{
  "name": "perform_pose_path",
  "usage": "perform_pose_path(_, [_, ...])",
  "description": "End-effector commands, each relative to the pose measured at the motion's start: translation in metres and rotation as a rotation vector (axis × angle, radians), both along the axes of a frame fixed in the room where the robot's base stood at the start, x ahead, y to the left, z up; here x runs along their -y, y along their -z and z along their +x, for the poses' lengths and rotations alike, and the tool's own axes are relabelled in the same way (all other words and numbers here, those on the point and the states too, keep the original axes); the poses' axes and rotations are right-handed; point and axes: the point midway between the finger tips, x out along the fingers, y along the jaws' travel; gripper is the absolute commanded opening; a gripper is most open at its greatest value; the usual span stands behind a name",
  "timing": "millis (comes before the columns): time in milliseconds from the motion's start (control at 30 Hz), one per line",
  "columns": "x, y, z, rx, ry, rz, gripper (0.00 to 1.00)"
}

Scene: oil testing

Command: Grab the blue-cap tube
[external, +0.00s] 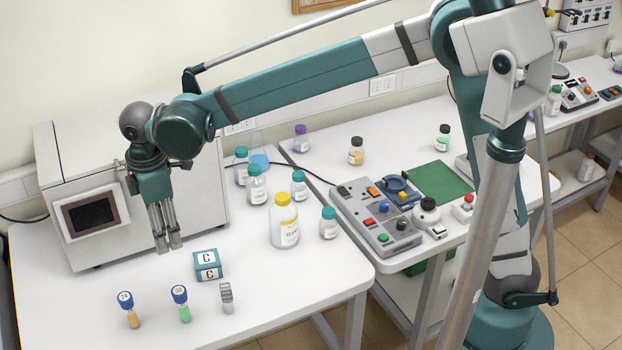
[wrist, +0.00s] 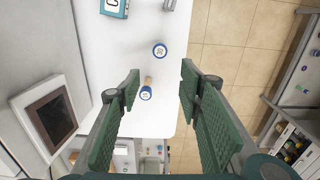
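Two blue-capped tubes stand upright on the white table at front left in the external view. One is the orange-filled tube (external: 132,317) and the other is the green-filled tube (external: 184,312). My gripper (external: 168,248) points down above the table, behind and above them, touching neither. In the wrist view my gripper (wrist: 160,75) has its two green-padded fingers apart with nothing held. The orange-filled tube's blue cap (wrist: 146,93) shows in the gap, closer to the left finger.
A yellow-capped bottle (external: 285,228) and several teal-capped bottles stand further back. A large white machine (external: 75,165) is at left. Bare table (external: 290,290) lies at front right.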

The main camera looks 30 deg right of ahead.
Motion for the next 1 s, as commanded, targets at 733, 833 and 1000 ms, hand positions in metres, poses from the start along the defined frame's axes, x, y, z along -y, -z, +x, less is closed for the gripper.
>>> perform_pose_path(733, [0.0,0.197,0.0,0.0,0.001,0.0,0.36])
perform_pose_path(833, [0.0,0.199,0.0,0.0,0.001,0.0,0.36])
perform_pose_path(1000, [0.0,0.199,0.0,0.0,0.001,0.0,0.36])
